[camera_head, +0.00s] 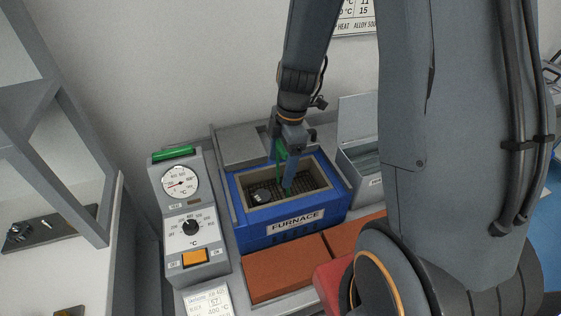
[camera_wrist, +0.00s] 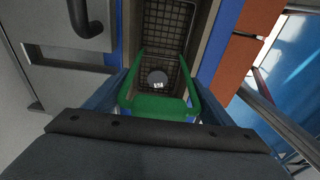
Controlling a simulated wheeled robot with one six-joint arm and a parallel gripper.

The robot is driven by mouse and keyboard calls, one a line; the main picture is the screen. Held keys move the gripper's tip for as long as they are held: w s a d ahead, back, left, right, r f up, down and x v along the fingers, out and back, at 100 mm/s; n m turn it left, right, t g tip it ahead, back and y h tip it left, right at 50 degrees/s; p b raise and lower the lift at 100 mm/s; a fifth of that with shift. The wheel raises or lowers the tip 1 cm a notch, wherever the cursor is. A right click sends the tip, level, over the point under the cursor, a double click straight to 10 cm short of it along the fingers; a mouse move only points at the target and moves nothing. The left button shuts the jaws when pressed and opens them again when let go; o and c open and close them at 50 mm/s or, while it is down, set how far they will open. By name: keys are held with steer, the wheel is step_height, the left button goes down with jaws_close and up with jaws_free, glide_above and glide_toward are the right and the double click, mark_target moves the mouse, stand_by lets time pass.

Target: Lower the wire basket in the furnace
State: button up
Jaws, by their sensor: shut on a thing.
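The blue furnace (camera_head: 268,232) stands open at the top, with a pale lined chamber. The dark wire basket (camera_head: 318,181) is inside the chamber opening; its mesh also shows in the wrist view (camera_wrist: 165,22). My gripper (camera_head: 285,160) points down over the furnace, shut on the basket's green handle (camera_wrist: 160,107). I cannot tell whether the basket rests on the chamber floor, which is hidden.
A control box with a dial, knob and orange switch (camera_head: 194,258) stands left of the furnace. Red-brown bricks (camera_head: 278,275) lie in front. An open grey metal container (camera_head: 360,180) stands close on the right. A grey plate (camera_head: 240,146) is behind the chamber, near the wall.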

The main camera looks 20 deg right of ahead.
steer(key=shift+f+b, duration=0.35)
stand_by(0.5)
steer(key=o, duration=1.8)
steer(key=shift+o, duration=0.2)
steer(key=shift+d+r+b, duration=0.15)
steer(key=shift+d+r, duration=0.05)
steer(key=shift+r, duration=1.1)
steer(key=shift+d+r+b, duration=0.15)
steer(key=shift+d+r, duration=0.05)
steer(key=shift+r, duration=1.05)
steer(key=shift+d+r+b, duration=0.15)
steer(key=shift+d+r, duration=0.05)
steer(key=shift+r, duration=1.1)
